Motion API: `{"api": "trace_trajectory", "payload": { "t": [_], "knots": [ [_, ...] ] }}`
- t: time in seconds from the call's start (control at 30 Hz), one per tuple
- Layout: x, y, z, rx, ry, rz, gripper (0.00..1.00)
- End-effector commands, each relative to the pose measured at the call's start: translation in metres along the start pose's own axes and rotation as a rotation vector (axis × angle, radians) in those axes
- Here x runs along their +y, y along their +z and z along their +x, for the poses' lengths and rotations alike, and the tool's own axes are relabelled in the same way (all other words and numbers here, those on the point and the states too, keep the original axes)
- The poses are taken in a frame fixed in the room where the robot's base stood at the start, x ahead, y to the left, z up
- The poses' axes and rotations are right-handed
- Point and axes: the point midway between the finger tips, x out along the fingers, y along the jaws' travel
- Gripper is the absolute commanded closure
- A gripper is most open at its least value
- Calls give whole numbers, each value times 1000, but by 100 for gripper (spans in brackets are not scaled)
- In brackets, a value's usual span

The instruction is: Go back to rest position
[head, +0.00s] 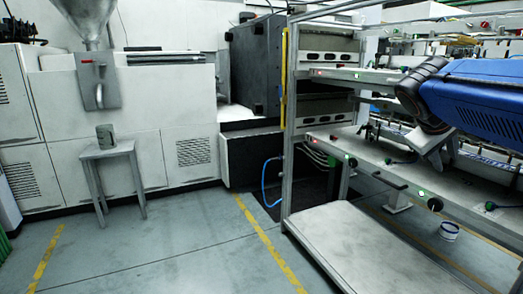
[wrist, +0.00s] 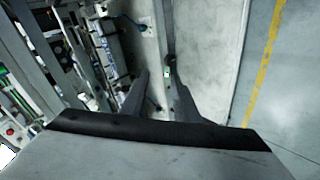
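My gripper (wrist: 160,78) points down in the wrist view, with two dark fingers standing apart and nothing held between them. The machine's grey ledge (wrist: 148,45) and a small green-lit button (wrist: 167,73) show beyond the fingers. In the head view my blue arm reaches in from the right, over the label machine's lower shelf (head: 345,143). The fingers cannot be made out clearly there.
A metal frame post (head: 289,120) stands left of the shelves. A pale low platform (head: 345,245) lies below them. The floor (head: 180,250) at the left is clear.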

Motion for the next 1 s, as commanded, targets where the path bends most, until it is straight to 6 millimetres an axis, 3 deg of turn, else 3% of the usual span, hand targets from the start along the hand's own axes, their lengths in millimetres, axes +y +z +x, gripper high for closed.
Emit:
{"api": "trace_trajectory", "payload": {
  "t": [0.03, 0.3, 0.5, 0.7, 1.0],
  "knots": [
    [-26, 17, 0, 12, -56, 15, 72],
    [-169, 103, -2, 44, -378, 130, 72],
    [-257, 158, -6, 47, -577, 222, 72],
    [-298, 183, -9, 41, -675, 277, 72],
    [-304, 187, -9, 39, -688, 285, 72]
  ]
}}
